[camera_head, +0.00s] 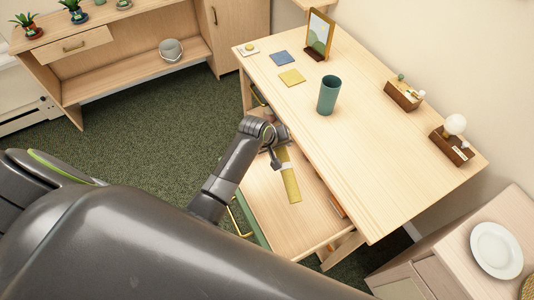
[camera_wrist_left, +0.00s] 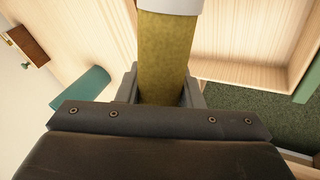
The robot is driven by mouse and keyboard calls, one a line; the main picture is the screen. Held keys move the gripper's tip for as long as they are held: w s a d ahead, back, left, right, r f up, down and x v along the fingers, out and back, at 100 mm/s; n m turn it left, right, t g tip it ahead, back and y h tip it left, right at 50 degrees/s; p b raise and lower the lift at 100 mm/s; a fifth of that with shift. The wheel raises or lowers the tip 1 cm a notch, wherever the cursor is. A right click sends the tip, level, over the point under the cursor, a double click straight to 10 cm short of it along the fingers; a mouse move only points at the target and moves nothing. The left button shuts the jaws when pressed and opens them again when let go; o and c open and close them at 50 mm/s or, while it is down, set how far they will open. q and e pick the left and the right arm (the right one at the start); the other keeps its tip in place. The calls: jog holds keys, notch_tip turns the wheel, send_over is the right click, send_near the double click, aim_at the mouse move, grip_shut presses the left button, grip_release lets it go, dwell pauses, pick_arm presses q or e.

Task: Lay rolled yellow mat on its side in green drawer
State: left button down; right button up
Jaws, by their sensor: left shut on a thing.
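The rolled yellow mat (camera_head: 291,187) has a pale band around it. My left gripper (camera_head: 279,158) is shut on it and holds it over the open drawer (camera_head: 265,205) under the table. The left wrist view shows the mat (camera_wrist_left: 165,55) between the two fingers of my left gripper (camera_wrist_left: 163,92). The drawer has a pale wood floor, a green front and a brass handle (camera_head: 238,218). I cannot tell whether the mat's lower end touches the drawer floor. The arm hides part of the drawer. My right gripper is not in view.
The wooden table (camera_head: 370,160) overhangs the drawer's right side. On it stand a teal cup (camera_head: 328,95), a picture frame (camera_head: 319,36), blue and yellow squares and two wooden boxes. An orange-brown item (camera_head: 338,206) shows at the drawer's right edge. Green carpet (camera_head: 160,125) lies open at left.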

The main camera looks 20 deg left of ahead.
pick_arm(q)
jog(key=s+f+n+b, duration=0.1)
jog(key=f+b, duration=0.1)
jog(key=f, duration=0.3)
jog(key=s+a+f+n+g+b, duration=0.1)
jog(key=s+f+b, duration=0.1)
jog(key=f, duration=0.3)
jog(key=s+a+f+n+h+b, duration=0.1)
jog(key=s+f+b, duration=0.1)
jog(key=f, duration=0.2)
jog(key=shift+f, duration=0.4)
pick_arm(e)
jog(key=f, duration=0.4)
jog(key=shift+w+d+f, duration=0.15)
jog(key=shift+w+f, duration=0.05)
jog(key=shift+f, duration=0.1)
pick_arm(q)
jog(key=c, duration=0.9)
grip_release()
jog(key=shift+a+r, duration=0.1)
jog(key=shift+r, duration=0.05)
jog(key=v, duration=1.7)
jog(key=shift+w+r, duration=0.15)
jog(key=shift+r, duration=0.1)
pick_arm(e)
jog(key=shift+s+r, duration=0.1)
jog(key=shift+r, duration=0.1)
